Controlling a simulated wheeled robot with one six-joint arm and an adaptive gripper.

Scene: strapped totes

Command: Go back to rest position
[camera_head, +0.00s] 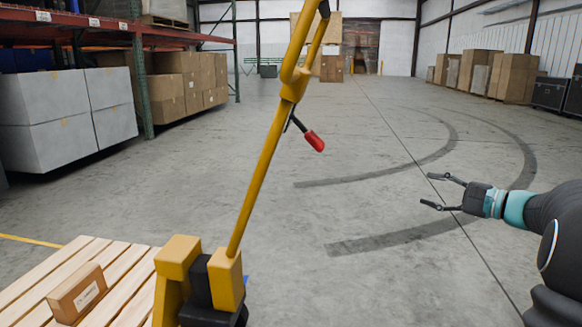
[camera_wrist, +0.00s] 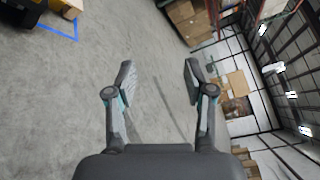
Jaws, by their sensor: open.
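My gripper (camera_head: 436,191) is at the right of the head view, at the end of my arm, which reaches in from the right edge. Its two fingers are apart with nothing between them. Bare concrete floor lies behind and below it. In the wrist view my gripper (camera_wrist: 158,80) also shows open and empty, with floor and distant boxes beyond. No strapped tote can be made out in either view.
A yellow pallet jack (camera_head: 265,170) with a red grip stands left of my gripper. Racks, boxes and white crates (camera_head: 60,105) line the left. The middle floor is clear.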

